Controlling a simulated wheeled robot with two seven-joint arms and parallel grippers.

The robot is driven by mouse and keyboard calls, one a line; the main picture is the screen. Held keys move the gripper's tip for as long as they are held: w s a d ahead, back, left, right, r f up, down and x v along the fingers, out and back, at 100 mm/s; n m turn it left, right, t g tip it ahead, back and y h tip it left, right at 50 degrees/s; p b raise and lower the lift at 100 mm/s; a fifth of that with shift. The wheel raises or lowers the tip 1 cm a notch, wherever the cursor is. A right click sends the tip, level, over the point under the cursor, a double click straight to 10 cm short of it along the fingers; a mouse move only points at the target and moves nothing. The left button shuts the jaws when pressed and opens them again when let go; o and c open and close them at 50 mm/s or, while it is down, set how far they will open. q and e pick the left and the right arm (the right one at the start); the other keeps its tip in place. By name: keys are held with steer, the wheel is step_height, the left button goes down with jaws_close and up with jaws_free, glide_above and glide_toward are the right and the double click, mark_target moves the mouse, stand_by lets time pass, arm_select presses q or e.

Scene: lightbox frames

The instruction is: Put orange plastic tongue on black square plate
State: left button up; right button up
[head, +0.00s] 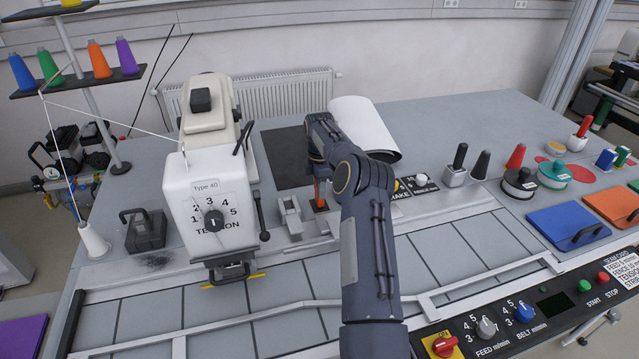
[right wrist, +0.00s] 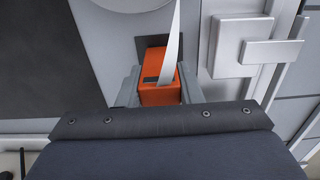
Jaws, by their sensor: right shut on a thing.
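The orange plastic tongue (head: 319,207) shows below my right gripper (head: 319,188) in the head view, mostly hidden by my arm. In the right wrist view the orange piece (right wrist: 155,94) sits between the two grey fingers of the gripper (right wrist: 156,92), which is shut on it. A thin white pointed strip (right wrist: 172,45) overlaps its top. A small dark patch lies just behind it. The black square plate (head: 284,158) lies flat on the table behind the gripper, to its left, with nothing visible on it. My left gripper is not in view.
A white sewing machine head (head: 212,190) stands left of the gripper. A white rolled sheet (head: 362,127) lies behind my right arm. Grey metal blocks (head: 289,214) stand close to the orange piece. The grey table is clear at the back right.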

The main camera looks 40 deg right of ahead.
steer(key=shift+f, duration=0.2)
steer(key=o, duration=1)
steer(key=shift+r, duration=0.15)
step_height(320, 180, up, 12)
steer(key=shift+r, duration=0.1)
steer(key=shift+a, duration=0.1)
